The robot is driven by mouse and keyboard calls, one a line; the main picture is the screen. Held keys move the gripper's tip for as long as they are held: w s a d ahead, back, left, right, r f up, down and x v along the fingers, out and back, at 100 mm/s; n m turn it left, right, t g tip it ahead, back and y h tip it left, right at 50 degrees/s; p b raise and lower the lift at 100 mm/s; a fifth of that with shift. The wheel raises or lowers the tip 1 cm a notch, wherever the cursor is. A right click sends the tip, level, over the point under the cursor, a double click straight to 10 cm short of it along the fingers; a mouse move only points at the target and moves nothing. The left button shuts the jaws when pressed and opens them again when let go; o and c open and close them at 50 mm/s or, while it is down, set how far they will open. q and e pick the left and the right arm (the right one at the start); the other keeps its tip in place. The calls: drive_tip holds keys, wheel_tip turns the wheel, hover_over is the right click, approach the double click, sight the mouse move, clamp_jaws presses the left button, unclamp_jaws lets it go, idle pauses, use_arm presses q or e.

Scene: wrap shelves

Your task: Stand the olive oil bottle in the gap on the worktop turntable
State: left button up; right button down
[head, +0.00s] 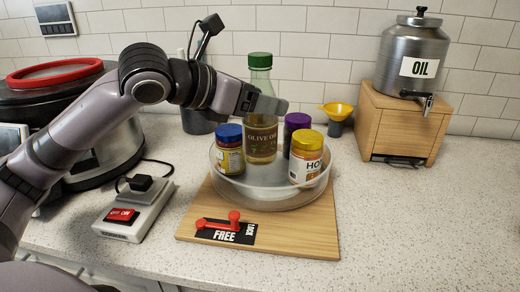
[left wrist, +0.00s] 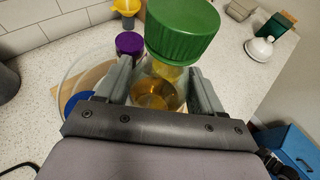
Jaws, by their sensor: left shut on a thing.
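The olive oil bottle (head: 261,140), with a green cap and brown label, is upright within the clear round turntable (head: 262,190). It is among a blue-lidded jar (head: 230,150), a purple-lidded jar (head: 297,121) and a yellow-lidded jar (head: 305,158). My left gripper (head: 262,103) is shut on the bottle below its cap. In the left wrist view the green cap (left wrist: 183,30) shows between the fingers. The bottle's base is low in the turntable; I cannot tell whether it touches the floor of it. My right gripper is not in view.
The turntable sits on a wooden board (head: 195,226) with a red lever (head: 218,222) beside the word FREE. A steel oil dispenser (head: 410,60) on a wooden stand (head: 400,120) is right. The front right worktop is clear.

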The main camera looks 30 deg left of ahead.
sight(248, 142)
use_arm(q)
wheel_tip(248, 142, down, 3)
drive_tip(key=shift+f+b, duration=0.15)
drive_tip(key=shift+b, duration=0.25)
drive_tip(key=shift+f, duration=0.75)
wheel_tip(248, 142, down, 3)
drive_tip(key=shift+b, duration=0.7)
drive_tip(key=shift+f, duration=0.2)
drive_tip(key=o, duration=1.4)
drive_tip(key=shift+f, duration=0.15)
drive_tip(key=shift+o, duration=0.2)
